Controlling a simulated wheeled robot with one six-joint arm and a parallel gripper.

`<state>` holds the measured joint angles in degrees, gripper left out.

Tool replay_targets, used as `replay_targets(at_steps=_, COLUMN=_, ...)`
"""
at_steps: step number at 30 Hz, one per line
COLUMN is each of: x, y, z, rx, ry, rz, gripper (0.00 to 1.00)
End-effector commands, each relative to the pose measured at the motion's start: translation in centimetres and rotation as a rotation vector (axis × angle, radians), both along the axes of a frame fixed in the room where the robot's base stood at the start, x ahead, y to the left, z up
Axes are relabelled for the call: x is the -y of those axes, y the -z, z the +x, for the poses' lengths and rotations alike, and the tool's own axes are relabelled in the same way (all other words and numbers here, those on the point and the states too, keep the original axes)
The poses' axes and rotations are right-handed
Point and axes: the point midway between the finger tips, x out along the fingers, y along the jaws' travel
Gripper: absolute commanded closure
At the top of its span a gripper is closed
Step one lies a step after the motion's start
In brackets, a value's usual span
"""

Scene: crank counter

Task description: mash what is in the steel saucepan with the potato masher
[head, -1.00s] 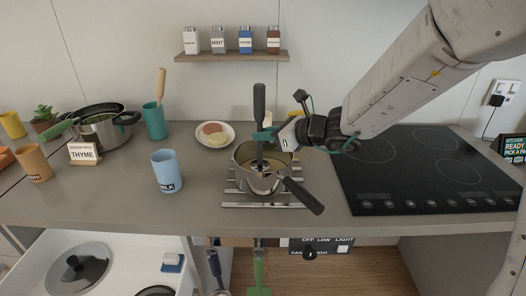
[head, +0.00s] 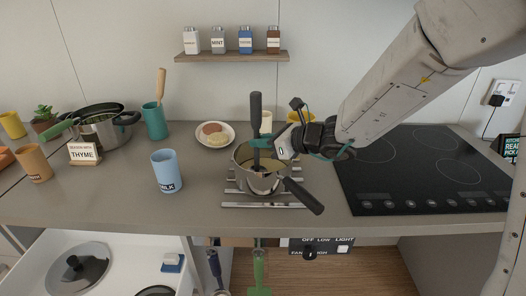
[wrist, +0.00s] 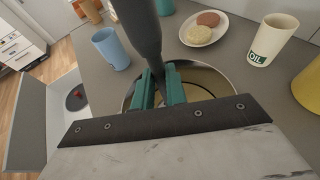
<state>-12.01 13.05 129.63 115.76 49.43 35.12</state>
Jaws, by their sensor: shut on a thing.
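The steel saucepan (head: 262,184) stands on a metal rack on the counter, its dark handle pointing to the front right. The potato masher (head: 256,110) is upright with its dark handle above the pan and its lower end inside the pan. In the wrist view, the masher's handle (wrist: 140,30) rises between the teal fingers of my gripper (wrist: 163,88), which is shut on it. The pan's rim shows behind the fingers. The masher's head and most of the pan's contents are hidden; a yellowish-brown surface shows inside.
A blue MILK cup (head: 166,171) stands left of the pan. A plate (head: 215,134) with two round patties is behind it. An OIL cup (wrist: 271,40) is at the back right. The black hob (head: 430,170) lies to the right. A spice shelf (head: 232,56) hangs above.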

Motion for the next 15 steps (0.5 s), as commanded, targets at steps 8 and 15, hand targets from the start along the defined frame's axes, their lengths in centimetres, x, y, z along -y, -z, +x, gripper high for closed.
replay_targets(at_steps=8, x=0.0, y=1.0, z=0.0, rx=-0.001, ry=0.000, rz=-0.001, gripper=1.00)
replay_targets(at_steps=15, x=0.0, y=1.8, z=0.0, rx=-0.001, ry=0.000, rz=0.001, gripper=1.00)
